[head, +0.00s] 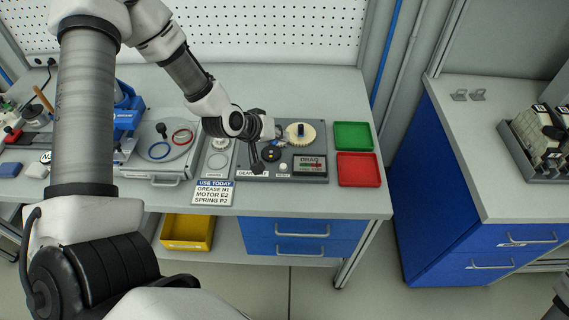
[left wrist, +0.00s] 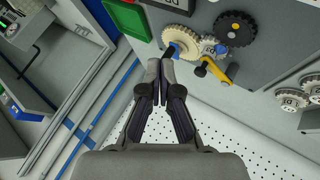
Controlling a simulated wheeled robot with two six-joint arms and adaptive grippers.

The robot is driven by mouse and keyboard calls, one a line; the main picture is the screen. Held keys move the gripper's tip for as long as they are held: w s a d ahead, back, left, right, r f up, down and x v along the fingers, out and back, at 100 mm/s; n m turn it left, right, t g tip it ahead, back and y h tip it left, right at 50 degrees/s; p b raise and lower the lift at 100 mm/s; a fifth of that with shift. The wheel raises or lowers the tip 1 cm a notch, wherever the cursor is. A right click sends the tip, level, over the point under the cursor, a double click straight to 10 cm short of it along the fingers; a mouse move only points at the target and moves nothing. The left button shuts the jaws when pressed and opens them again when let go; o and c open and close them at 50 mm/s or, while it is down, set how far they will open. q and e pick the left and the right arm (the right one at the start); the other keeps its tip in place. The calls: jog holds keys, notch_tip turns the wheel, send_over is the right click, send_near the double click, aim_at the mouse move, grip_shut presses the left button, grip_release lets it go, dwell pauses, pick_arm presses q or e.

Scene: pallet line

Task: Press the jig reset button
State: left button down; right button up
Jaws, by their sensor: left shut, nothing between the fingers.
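The grey jig plate (head: 245,150) lies on the bench. It bears a cream gear (head: 301,133), a black gear (head: 271,154) and a dark gauge marked DRAG (head: 311,166). A small pale round button (head: 283,167) sits left of the gauge, with a small label below it that is too small to read surely. I cannot make out the button there.
A green tray (head: 353,136) and a red tray (head: 358,170) stand right of the jig. A sign (head: 213,193) lies at the front edge. A round-dial fixture (head: 164,141) is at left. A yellow bin (head: 187,231) is below the bench.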

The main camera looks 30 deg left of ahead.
aim_at(281, 166)
pick_arm(q)
notch_tip(281, 166, down, 9)
jog(key=b, duration=0.7)
jog(key=shift+b, duration=0.35)
dwell(0.7)
jog(key=shift+f+b, duration=0.3)
jog(key=shift+f, duration=0.05)
jog(key=shift+f+b, duration=0.5)
jog(key=shift+f, duration=0.05)
dwell(0.5)
jog(key=shift+r, duration=0.15)
jog(key=shift+r+p, duration=0.85)
notch_tip(281, 166, up, 5)
jog(key=p, duration=0.4)
jog(key=shift+r, duration=0.1)
